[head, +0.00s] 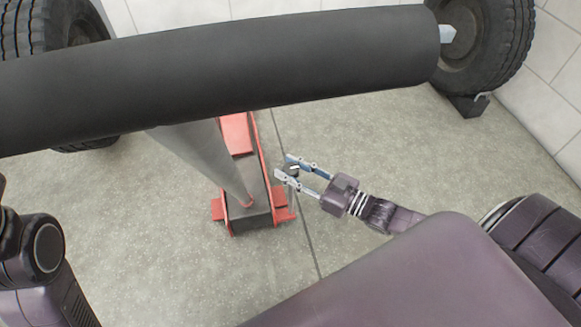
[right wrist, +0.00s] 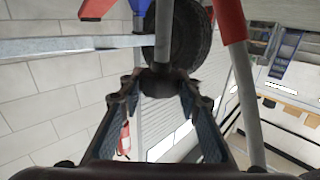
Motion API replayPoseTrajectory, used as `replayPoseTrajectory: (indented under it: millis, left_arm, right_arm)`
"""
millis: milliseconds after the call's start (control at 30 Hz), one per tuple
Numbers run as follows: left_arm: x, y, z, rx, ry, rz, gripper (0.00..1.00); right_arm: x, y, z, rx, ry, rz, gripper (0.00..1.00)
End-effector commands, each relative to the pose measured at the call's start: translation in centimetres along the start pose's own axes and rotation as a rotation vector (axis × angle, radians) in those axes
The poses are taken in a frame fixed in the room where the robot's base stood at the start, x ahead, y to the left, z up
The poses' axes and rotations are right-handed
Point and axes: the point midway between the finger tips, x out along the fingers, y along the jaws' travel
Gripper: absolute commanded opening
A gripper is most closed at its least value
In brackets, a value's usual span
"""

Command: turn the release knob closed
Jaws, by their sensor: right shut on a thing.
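A red floor jack (head: 239,134) stands on the floor in the middle of the head view, with a grey tapering pole (head: 205,155) rising from it. My right gripper (head: 290,170) is beside the jack's right side, its fingers closed around a small dark knob (head: 293,169). In the right wrist view, the dark knob (right wrist: 160,80) sits between the fingertips of my right gripper (right wrist: 158,88), at the end of a grey rod (right wrist: 164,32). The fingers partly cover the knob. Of my left arm, only links show at the lower left; its gripper is out of view.
A thick dark cylindrical bar (head: 220,70) crosses the upper head view above the jack. Tyres stand at the upper left (head: 25,30) and upper right (head: 485,40), with a dark block (head: 468,105) by the right one. The floor right of the jack is clear.

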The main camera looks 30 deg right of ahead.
Motion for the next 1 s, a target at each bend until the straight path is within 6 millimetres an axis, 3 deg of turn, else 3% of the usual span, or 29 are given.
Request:
replayPoseTrajectory:
  millis: [200, 567, 1000]
  left_arm:
    - [0.0, 0.0, 0.0, 0.000, 0.000, 0.000, 0.00]
    - [0.1, 0.0, -0.1, 0.000, 0.002, 0.000, 0.00]
    - [0.0, 0.0, 0.0, 0.000, 0.001, 0.000, 0.00]
  right_arm:
    - [0.0, 0.0, 0.0, 0.001, 0.001, -0.001, 0.50]
    - [-0.6, 0.0, 0.1, 0.001, -0.003, -0.001, 0.50]
    - [-8.6, -0.1, 0.2, 0.002, -0.005, -0.002, 0.50]
